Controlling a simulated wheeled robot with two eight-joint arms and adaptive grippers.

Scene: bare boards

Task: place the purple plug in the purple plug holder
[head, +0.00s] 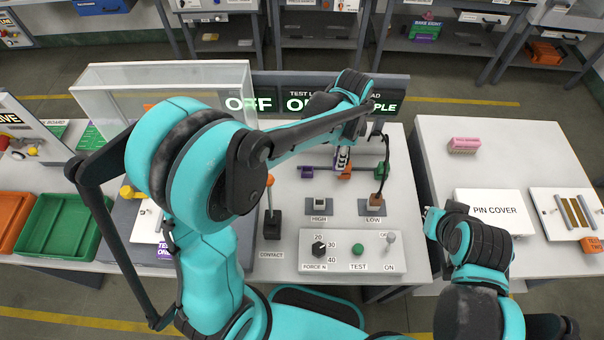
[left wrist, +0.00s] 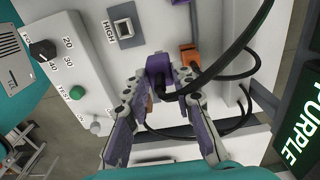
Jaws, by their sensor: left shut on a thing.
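My left gripper (head: 343,158) is over the back of the middle bench, partly hidden by my own arm. In the left wrist view, its fingers (left wrist: 165,92) are shut on the purple plug (left wrist: 158,64), which has a thick black cable.
The HIGH socket (head: 319,205) and LOW socket (head: 372,206) stand in front of the rail. A control panel (head: 348,237) is nearer. Black cable loops (left wrist: 240,100) hang beside the plug. The PURPLE sign (head: 386,106) stands behind.

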